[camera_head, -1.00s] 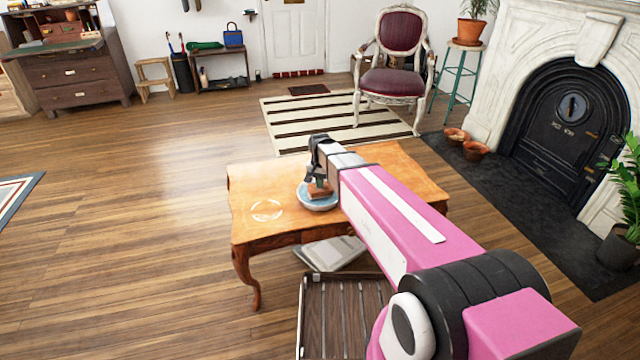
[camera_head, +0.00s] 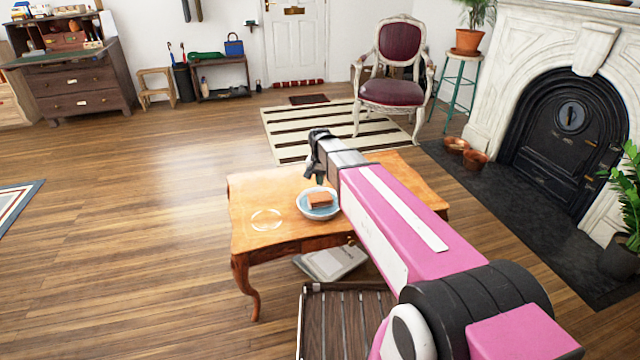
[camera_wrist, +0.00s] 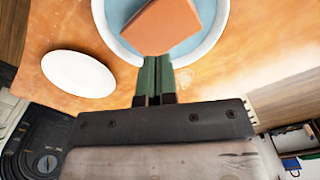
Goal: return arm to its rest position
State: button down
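My gripper (camera_head: 316,178) is above the wooden table, behind and a little above the bowl in the head view. In the wrist view its two green fingers (camera_wrist: 156,60) lie side by side, shut, with nothing seen between them. An orange-brown block (camera_head: 320,200) rests in a blue bowl with a pale rim (camera_head: 304,211) on the table. In the wrist view the block (camera_wrist: 162,24) and the bowl (camera_wrist: 213,30) are just beyond the fingertips. My pink arm reaches forward over the right part of the table and hides some of it.
A white plate (camera_wrist: 78,74) shows beside the bowl in the wrist view. A slatted wooden piece (camera_head: 338,320) is in front of the table. A chair (camera_head: 392,92) stands behind; open floor lies left.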

jog(key=s+d+f+n, duration=0.1)
jog(key=s+d+f, duration=0.1)
jog(key=s+d, duration=0.7)
jog(key=s+d+f+n, duration=0.1)
jog(key=s+d+f, duration=0.1)
jog(key=s+d, duration=0.7)
jog(key=shift+s+d+f+n, duration=0.3)
jog(key=shift+d+n, duration=0.1)
jog(key=shift+d, duration=0.15)
